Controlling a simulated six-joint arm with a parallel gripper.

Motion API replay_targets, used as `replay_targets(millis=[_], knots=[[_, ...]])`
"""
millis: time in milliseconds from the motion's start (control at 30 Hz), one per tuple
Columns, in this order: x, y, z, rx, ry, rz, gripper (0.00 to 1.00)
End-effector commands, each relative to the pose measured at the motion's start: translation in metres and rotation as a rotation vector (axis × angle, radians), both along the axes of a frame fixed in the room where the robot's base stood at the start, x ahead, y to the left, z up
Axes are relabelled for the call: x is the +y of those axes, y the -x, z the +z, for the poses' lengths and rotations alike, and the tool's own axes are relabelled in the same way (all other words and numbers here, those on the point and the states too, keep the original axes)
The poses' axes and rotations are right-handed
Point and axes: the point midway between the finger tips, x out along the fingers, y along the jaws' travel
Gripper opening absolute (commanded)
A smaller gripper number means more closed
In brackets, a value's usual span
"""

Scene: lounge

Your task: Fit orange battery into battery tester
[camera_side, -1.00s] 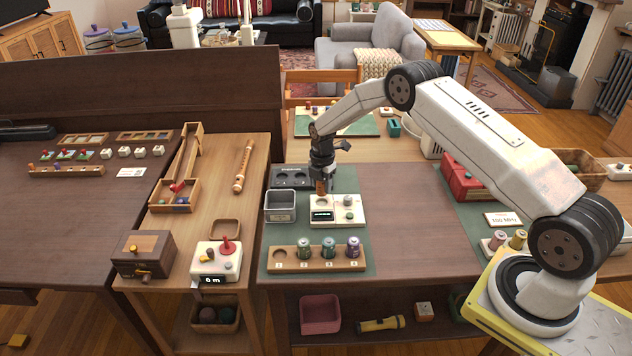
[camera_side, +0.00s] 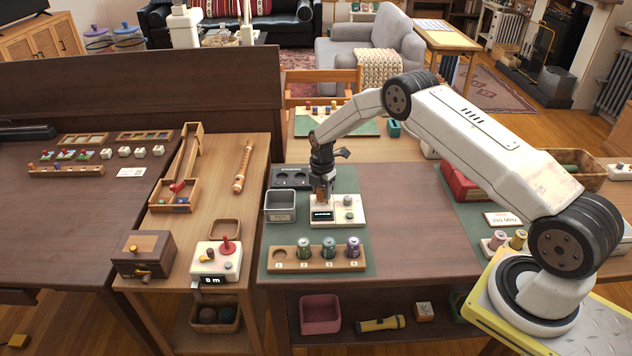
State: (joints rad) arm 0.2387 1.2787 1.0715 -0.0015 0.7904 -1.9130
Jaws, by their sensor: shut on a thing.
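The battery tester (camera_side: 349,216) is a cream block with a dark display and a round knob, on the green mat. My gripper (camera_side: 322,196) points down over its left part, shut on the orange battery (camera_side: 321,195). Only a little of the battery shows between the fingers. Its lower end is at the tester's back left, where the socket is hidden; I cannot tell how deep it sits.
A wooden rack (camera_side: 290,265) in front holds several coloured batteries, with its leftmost hole empty. A grey metal bin (camera_side: 280,213) stands close left of the tester. A dark tray (camera_side: 290,178) lies behind. The brown tabletop (camera_side: 400,215) to the right is clear.

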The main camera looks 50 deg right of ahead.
Motion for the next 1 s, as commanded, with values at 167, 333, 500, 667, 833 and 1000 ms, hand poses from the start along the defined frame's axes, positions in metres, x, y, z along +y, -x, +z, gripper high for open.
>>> replay_targets(millis=[167, 333, 500, 667, 833, 1000], knots=[[-0.0003, 0.0000, -0.0016, -0.001, 0.000, 0.000, 0.00], [-0.0003, -0.0001, -0.0015, -0.001, 0.000, 0.000, 0.00], [-0.0003, -0.0001, -0.0015, -0.001, 0.000, 0.000, 0.00], [-0.0002, 0.0000, -0.0026, 0.000, 0.000, 0.000, 0.00], [-0.0002, 0.0000, -0.0053, 0.000, 0.000, 0.000, 0.00], [-0.0003, -0.0002, -0.0081, -0.001, 0.000, 0.000, 0.00]])
